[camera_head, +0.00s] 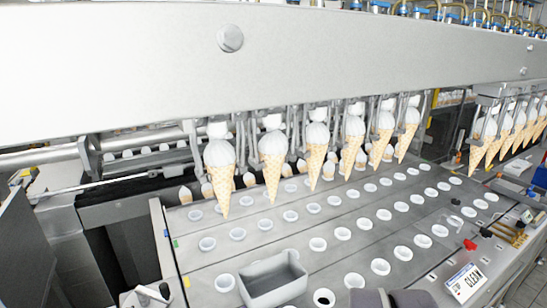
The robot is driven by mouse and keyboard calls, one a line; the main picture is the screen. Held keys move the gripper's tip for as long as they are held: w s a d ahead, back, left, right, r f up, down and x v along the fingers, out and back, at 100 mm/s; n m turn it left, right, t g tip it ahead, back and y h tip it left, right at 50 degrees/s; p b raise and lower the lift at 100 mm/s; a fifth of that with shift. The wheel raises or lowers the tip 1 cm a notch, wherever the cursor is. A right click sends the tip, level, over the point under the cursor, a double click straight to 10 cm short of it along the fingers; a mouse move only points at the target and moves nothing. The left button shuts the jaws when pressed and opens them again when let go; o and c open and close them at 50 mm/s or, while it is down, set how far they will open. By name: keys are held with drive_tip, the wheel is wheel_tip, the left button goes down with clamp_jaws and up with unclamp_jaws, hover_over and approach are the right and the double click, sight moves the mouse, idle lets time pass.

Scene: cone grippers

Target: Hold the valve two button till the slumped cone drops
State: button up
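A row of ice cream cones hangs point down from metal cone grippers under a wide white beam (230,65). The nearest cone (219,178) hangs at the left of the row and reaches lowest. A second cone (273,160) and a third cone (315,150) hang to its right, with several more beyond. I cannot tell for sure which cone is slumped. Blue-fitted valves (420,10) line the top right. No button marked as valve two can be made out. I cannot make out my gripper in this view.
A grey conveyor deck (270,240) with rows of round white-rimmed holes lies below the cones. A grey open bin (272,280) sits at its near edge. More cones (500,140) hang far right.

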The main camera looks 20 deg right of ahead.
clamp_jaws()
idle(1.5)
